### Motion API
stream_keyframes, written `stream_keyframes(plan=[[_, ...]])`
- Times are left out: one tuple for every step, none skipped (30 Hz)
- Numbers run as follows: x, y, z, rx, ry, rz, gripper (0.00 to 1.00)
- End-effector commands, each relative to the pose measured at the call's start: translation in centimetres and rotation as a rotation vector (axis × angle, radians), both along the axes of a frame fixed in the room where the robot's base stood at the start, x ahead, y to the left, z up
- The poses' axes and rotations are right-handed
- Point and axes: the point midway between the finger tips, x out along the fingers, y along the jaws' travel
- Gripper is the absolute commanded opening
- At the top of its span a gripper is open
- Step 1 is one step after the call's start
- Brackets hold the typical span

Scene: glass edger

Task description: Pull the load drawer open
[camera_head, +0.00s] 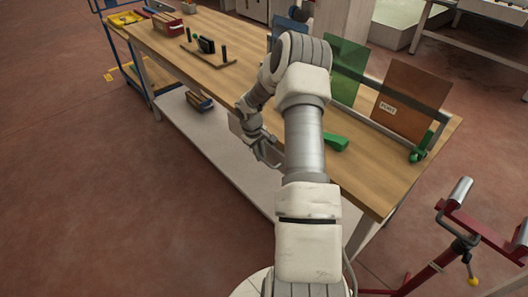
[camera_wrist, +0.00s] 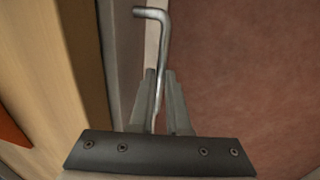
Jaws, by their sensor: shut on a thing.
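A bent metal bar handle (camera_wrist: 164,38) shows upright in the middle of the wrist view. My gripper (camera_wrist: 162,76) is shut on this handle, with one finger on each side of the bar. A grey panel (camera_wrist: 122,50) beside the handle looks like the drawer front. In the head view my gripper (camera_head: 268,155) is at the front long side of the wooden workbench, just below its top. My arm hides much of that area, and I cannot tell whether the drawer stands open.
The wooden bench top (camera_head: 172,48) carries a peg rack (camera_head: 208,55), a green glass sheet (camera_head: 346,68) and a brown sheet (camera_head: 400,100). A blue cart (camera_head: 128,65) stands at far left, a red roller stand (camera_head: 475,232) at right. The floor (camera_head: 90,180) in front is clear.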

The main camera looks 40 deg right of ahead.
Motion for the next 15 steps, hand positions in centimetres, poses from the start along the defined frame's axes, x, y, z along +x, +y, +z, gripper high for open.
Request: stream_keyframes(plan=[[0.0, 1.0, -0.1, -0.002, 0.002, 0.006, 0.0], [-0.1, 1.7, -0.1, -0.002, 0.001, 0.006, 0.0], [-0.2, 2.6, -0.2, -0.001, 0.002, 0.007, 0.0], [-0.2, 3.3, -0.2, -0.002, 0.002, 0.007, 0.0], [-0.3, 4.1, -0.2, -0.002, 0.001, 0.008, 0.0], [-0.3, 5.2, -0.2, -0.002, 0.001, 0.009, 0.0], [-0.4, 5.9, -0.2, -0.002, 0.002, 0.007, 0.0], [-0.5, 6.8, -0.3, -0.002, 0.002, 0.009, 0.0], [-0.5, 8.0, -0.3, -0.002, 0.0, 0.008, 0.0], [-0.7, 8.8, -0.3, -0.001, 0.001, 0.008, 0.0], [-0.7, 9.6, -0.3, -0.002, 0.001, 0.009, 0.0], [-0.8, 10.8, -0.3, -0.001, 0.001, 0.008, 0.0], [-0.9, 11.6, -0.3, -0.001, 0.001, 0.008, 0.0], [-0.9, 12.4, -0.3, -0.002, 0.001, 0.008, 0.0], [-1.0, 13.5, -0.3, -0.001, 0.001, 0.008, 0.0]])
